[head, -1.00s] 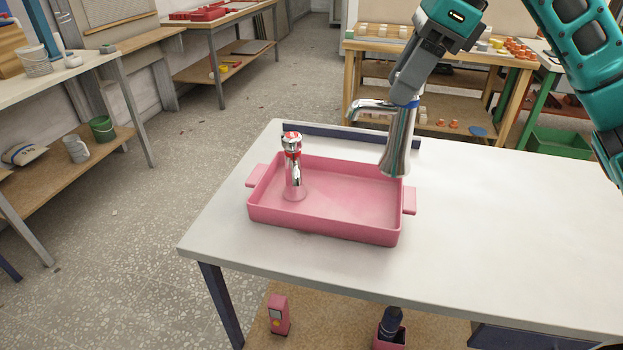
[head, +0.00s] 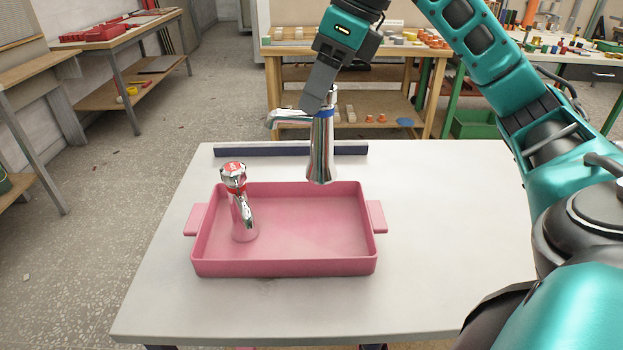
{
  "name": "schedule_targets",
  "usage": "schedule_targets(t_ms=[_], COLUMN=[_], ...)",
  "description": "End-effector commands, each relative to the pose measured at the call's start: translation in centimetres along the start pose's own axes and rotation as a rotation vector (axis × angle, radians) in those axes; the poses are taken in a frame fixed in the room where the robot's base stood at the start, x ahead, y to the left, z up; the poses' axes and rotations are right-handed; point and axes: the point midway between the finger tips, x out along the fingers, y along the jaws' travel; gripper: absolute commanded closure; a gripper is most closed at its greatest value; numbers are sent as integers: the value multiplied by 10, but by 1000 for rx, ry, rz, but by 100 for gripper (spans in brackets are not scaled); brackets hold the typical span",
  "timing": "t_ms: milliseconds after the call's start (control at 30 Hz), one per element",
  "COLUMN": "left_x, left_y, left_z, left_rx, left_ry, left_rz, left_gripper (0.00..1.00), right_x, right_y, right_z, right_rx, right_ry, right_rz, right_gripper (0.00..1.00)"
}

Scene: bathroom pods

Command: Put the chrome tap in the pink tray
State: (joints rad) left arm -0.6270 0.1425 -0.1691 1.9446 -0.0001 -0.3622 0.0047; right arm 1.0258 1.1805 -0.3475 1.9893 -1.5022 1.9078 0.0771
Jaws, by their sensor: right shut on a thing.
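My right gripper (head: 318,104) is shut on a chrome tap (head: 321,158) with a blue ring. It holds the tap upright, spout to the left, in the air. The tap's lower end shows against the back rim of the pink tray (head: 285,267), right of its middle; its exact height above the tray is hard to tell. The tray lies on the white table and has a handle at each side. A second chrome tap (head: 243,218), with a red ring and red cap, stands in the left part of the tray. My left gripper is not in view.
A dark blue bar (head: 290,150) lies along the table's back edge, behind the tray. The white table (head: 440,220) is clear to the right of the tray. The tray's middle and right are empty. Shelves and workbenches (head: 345,52) stand farther back.

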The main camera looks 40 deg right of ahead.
Motion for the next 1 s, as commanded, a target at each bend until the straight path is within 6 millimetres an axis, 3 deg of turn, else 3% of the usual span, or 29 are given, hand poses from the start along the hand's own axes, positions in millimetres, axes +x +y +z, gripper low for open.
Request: schedule_targets(t_ms=[100, 300, 567, 800, 1000], left_x=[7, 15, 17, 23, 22], left_y=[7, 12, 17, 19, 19], left_z=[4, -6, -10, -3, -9], left_rx=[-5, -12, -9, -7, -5], left_ry=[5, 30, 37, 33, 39], left_rz=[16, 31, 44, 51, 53], left_gripper=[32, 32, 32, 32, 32], right_x=[32, 70, 88, 117, 119], right_y=[0, 0, 0, 0, 0], right_z=[-14, -29, -36, -48, -49], right_rx=[2, 1, -1, -1, -2], right_ry=[2, -1, -4, -2, -6], right_rz=[-1, -2, -2, -2, -4], right_gripper=[100, 100, 100, 100, 100])
